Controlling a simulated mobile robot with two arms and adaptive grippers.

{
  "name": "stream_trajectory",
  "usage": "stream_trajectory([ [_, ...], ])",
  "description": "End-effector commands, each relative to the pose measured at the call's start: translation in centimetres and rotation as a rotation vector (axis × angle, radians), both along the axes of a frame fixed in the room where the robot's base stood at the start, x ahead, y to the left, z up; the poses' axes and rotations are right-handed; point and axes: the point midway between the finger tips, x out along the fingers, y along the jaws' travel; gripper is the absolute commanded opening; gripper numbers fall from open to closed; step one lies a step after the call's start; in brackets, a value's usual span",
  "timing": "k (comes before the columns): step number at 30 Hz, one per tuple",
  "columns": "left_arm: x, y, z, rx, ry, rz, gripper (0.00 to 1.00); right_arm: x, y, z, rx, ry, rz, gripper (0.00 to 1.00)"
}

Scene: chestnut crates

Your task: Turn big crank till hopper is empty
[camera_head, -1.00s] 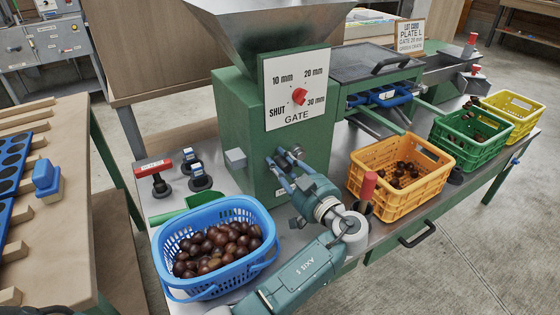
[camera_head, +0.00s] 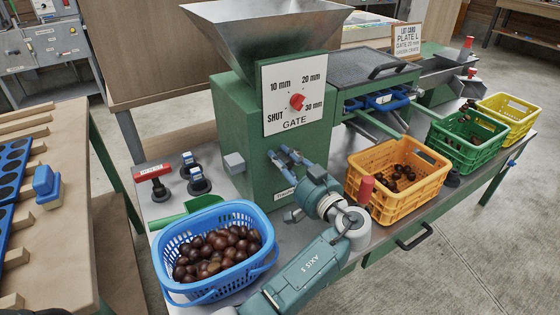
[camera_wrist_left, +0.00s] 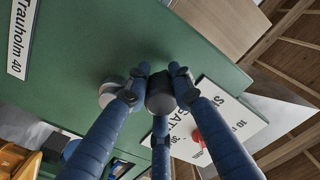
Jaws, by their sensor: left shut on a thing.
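The hopper (camera_head: 262,38) is a wide grey metal funnel on a green housing (camera_head: 232,125). Only a strip of its inner wall shows, with no chestnuts on it; its bottom is hidden. My left gripper (camera_head: 281,157) is at the housing's front, below the gate plate. In the left wrist view its blue fingers are closed around a dark round knob, apparently the big crank's grip (camera_wrist_left: 160,94). A pale round part (camera_wrist_left: 108,94) sits beside it, partly behind a finger. The rest of the crank is hidden. The red gate pointer (camera_head: 297,102) is on the white dial. My right gripper is not in view.
A blue basket (camera_head: 205,215) full of chestnuts stands left of my arm. An orange crate (camera_head: 423,200) with some chestnuts, a green crate (camera_head: 460,150) and a yellow crate (camera_head: 520,120) stand right.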

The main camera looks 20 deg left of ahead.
Motion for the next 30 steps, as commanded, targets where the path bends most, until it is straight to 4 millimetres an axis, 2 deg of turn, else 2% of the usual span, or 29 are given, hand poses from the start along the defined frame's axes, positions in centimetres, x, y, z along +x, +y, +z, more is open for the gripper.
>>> stream_trajectory([
  [1, 0.3, -0.1, 1.0, 0.023, 0.011, -0.002, 0.00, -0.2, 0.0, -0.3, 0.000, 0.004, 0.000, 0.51],
  [7, 0.7, -0.3, 1.7, 0.092, 0.097, -0.002, 0.00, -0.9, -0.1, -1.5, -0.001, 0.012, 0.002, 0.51],
  [15, 1.1, -0.6, 2.1, 0.139, 0.155, -0.003, 0.00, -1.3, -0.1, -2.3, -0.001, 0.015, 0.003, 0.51],
  [28, 1.1, -0.7, 2.2, 0.146, 0.162, -0.004, 0.00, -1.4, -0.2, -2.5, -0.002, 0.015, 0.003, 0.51],
  [29, 1.1, -0.7, 2.2, 0.145, 0.161, -0.004, 0.24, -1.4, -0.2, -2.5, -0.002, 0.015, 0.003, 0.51],
  [30, 1.1, -0.6, 2.2, 0.145, 0.161, -0.004, 0.32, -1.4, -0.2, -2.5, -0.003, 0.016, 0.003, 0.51],
])
